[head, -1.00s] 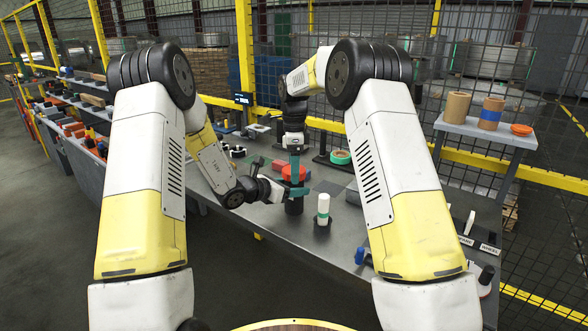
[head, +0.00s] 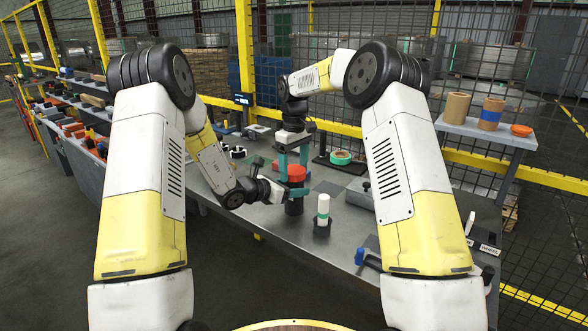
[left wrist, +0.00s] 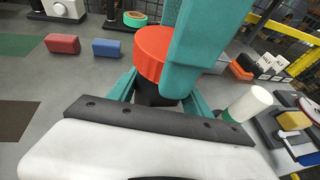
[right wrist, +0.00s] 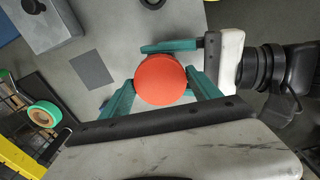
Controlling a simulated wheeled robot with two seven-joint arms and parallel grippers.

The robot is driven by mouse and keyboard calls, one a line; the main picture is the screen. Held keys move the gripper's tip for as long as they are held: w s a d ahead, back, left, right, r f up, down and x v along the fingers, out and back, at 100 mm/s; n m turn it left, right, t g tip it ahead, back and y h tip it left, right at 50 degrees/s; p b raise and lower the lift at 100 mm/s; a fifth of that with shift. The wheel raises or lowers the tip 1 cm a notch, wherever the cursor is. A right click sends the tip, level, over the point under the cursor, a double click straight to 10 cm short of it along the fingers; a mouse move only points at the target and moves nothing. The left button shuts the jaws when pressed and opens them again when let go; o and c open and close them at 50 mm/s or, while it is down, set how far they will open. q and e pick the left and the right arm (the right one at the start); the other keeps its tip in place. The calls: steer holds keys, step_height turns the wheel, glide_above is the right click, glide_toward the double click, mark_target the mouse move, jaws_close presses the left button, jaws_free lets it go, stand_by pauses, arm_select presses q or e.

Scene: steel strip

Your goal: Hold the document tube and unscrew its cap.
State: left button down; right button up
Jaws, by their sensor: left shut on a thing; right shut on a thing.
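The document tube is a dark upright cylinder (head: 294,207) with a red cap (head: 291,174) on top, near the middle of the bench. My left gripper (head: 292,194) is shut from the side on the dark body below the cap. In the left wrist view the body (left wrist: 152,92) lies between its teal fingers. My right gripper (head: 293,168) points down from above, with its fingers on opposite sides of the cap. In the right wrist view the round cap (right wrist: 160,78) sits between those fingers. The joint between cap and body is partly hidden by the fingers.
A white and green cylinder (head: 323,209) stands in a dark holder close right of the tube. A green tape roll (head: 340,157) and a grey box (head: 360,194) lie behind and to the right. Red (left wrist: 62,44) and blue (left wrist: 106,48) blocks lie on the bench.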

steer(key=n, duration=0.4)
steer(key=shift+n, duration=0.3)
steer(key=n, duration=0.4)
steer(key=shift+n, duration=0.4)
steer(key=n, duration=0.4)
steer(key=shift+n, duration=0.3)
steer(key=n, duration=0.5)
steer(key=shift+r, duration=0.25)
steer(key=shift+r, duration=0.9)
steer(key=shift+r, duration=0.1)
